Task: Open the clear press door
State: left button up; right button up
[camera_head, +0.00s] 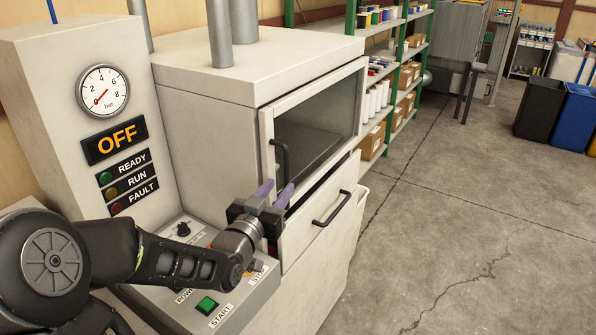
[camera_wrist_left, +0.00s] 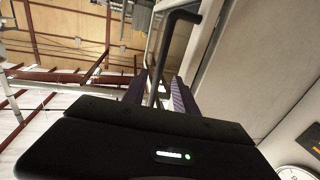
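The clear press door (camera_head: 318,112), a pale frame around a see-through pane, is on the front of the press and looks shut. Its black bar handle (camera_head: 283,160) stands upright near the left edge. My left gripper (camera_head: 275,194) is at the handle's lower end, its two purple fingers apart. In the left wrist view the handle (camera_wrist_left: 180,16) runs down between the open fingers (camera_wrist_left: 157,90). I cannot tell whether either finger touches it. My right gripper is in neither view.
Below the door is a pale drawer front (camera_head: 310,225) with its own black handle (camera_head: 332,208). The control panel with a green START button (camera_head: 206,305) lies under my left arm. A display reads OFF (camera_head: 115,141). Open floor (camera_head: 450,220) lies to the right.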

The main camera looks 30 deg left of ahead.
pick_arm(q)
jog(key=shift+w+d+f, duration=0.1)
jog(key=shift+w, duration=0.2)
jog(key=shift+w+a, duration=0.2)
jog(key=shift+w, duration=0.45)
jog(key=p+x, duration=0.1)
jog(key=x, duration=0.5)
jog(key=shift+p, duration=0.4)
jog(key=shift+w, duration=0.1)
jog(key=shift+c, duration=0.2)
grip_shut()
